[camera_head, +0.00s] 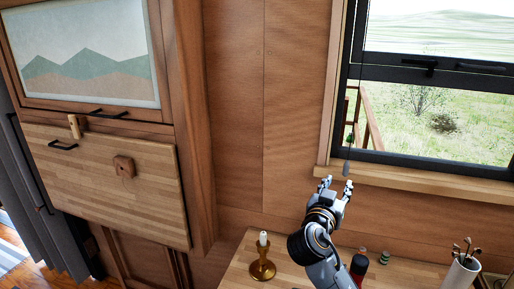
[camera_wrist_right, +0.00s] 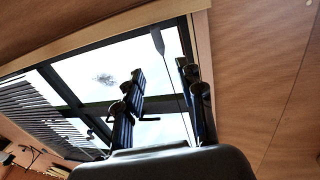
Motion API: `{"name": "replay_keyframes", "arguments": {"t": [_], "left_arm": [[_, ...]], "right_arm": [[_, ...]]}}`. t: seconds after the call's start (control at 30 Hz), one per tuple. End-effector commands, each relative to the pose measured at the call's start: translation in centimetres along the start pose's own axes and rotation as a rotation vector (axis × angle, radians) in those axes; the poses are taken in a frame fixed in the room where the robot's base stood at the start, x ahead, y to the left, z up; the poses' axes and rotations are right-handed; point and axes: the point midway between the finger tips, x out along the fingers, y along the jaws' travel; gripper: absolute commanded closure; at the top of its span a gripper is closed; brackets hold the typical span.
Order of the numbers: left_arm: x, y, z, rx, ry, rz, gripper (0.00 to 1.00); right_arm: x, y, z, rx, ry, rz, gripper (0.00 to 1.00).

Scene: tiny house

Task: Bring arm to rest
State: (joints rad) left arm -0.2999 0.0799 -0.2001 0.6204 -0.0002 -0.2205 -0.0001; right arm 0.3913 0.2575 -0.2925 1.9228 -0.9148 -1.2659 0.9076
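My right gripper (camera_head: 337,186) is raised in front of the wood wall, just below the window's left corner. Its two fingers stand apart with nothing between them. In the right wrist view the fingers (camera_wrist_right: 161,75) also show as dark and spread, with the window behind them. A thin cord with a small grey weight (camera_head: 346,169) hangs close above the fingertips; the weight also shows in the wrist view (camera_wrist_right: 157,41). I cannot tell whether a finger touches it. My left gripper is not in view.
A counter (camera_head: 234,275) below holds a brass candlestick (camera_head: 262,268), a dark red-capped bottle (camera_head: 358,266), a small green item (camera_head: 385,257) and a white utensil cup (camera_head: 461,274). A wooden cabinet (camera_head: 110,180) stands at left. The window sill (camera_head: 430,181) is clear.

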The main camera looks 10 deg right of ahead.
Motion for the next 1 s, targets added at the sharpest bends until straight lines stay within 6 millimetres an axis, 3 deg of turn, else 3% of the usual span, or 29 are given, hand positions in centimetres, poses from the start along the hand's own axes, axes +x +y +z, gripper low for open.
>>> {"name": "replay_keyframes", "arguments": {"t": [0.13,0.27,0.4,0.53,0.7,1.0], "left_arm": [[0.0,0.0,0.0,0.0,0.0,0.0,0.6],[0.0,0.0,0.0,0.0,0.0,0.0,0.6],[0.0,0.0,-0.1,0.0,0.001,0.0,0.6],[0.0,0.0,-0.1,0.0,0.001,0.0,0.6],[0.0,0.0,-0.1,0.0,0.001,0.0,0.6],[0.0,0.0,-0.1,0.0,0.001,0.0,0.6]], "right_arm": [[-1.0,0.3,2.7,-0.035,-0.07,-0.02,0.62],[-4.2,1.5,9.5,-0.13,-0.257,-0.082,0.62],[-10.4,3.8,17.8,-0.273,-0.523,-0.203,0.62],[-17.1,6.3,23.4,-0.39,-0.739,-0.339,0.62],[-24.0,8.9,27.0,-0.489,-0.925,-0.494,0.62],[-33.1,12.3,29.1,-0.584,-1.128,-0.721,0.62]]}}
